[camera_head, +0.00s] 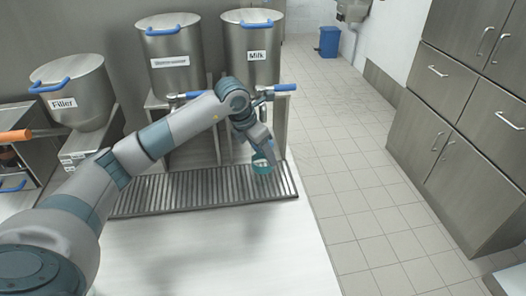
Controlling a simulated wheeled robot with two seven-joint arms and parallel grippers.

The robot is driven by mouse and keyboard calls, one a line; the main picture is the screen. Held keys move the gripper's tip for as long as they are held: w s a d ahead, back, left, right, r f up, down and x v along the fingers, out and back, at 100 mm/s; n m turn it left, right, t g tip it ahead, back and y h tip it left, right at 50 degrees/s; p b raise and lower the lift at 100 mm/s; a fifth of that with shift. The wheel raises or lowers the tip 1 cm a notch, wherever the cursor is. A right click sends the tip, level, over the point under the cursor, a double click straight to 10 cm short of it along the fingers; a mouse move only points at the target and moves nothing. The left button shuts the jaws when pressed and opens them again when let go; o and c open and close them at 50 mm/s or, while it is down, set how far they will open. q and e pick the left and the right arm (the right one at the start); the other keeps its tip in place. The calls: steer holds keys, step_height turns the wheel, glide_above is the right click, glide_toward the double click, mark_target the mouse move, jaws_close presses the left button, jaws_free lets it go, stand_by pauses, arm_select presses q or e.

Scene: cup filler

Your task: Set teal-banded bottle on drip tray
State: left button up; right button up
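The teal-banded bottle (261,167) is small and pale with a teal band. It is at the right end of the drip tray, below the Milk container. The slatted metal drip tray (170,195) lies along the counter in front of the containers. My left gripper (264,153) reaches down from above and appears shut on the bottle, partly hiding its upper part. I cannot tell whether the bottle's base touches the slats. My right gripper is not in view.
Steel containers stand behind the tray: Filler (76,90), a labelled one (170,55) and Milk (252,50). Blue-handled taps (284,88) are close to my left wrist. The counter (220,250) in front is clear; its right edge drops to the tiled floor.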

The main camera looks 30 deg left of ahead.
arm_select(q)
steer(key=shift+f, duration=0.15)
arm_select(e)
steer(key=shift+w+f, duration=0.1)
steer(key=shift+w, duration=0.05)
arm_select(q)
steer(key=o, duration=1)
steer(key=shift+o, duration=0.2)
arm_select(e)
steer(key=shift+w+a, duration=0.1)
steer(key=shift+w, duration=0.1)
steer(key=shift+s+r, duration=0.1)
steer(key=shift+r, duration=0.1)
arm_select(q)
steer(key=b+v, duration=0.3)
steer(key=v, duration=0.9)
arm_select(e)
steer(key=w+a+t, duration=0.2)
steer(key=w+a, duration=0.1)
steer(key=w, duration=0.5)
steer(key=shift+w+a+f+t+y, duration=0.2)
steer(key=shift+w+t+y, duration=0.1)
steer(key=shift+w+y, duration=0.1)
arm_select(q)
steer(key=shift+w, duration=0.1)
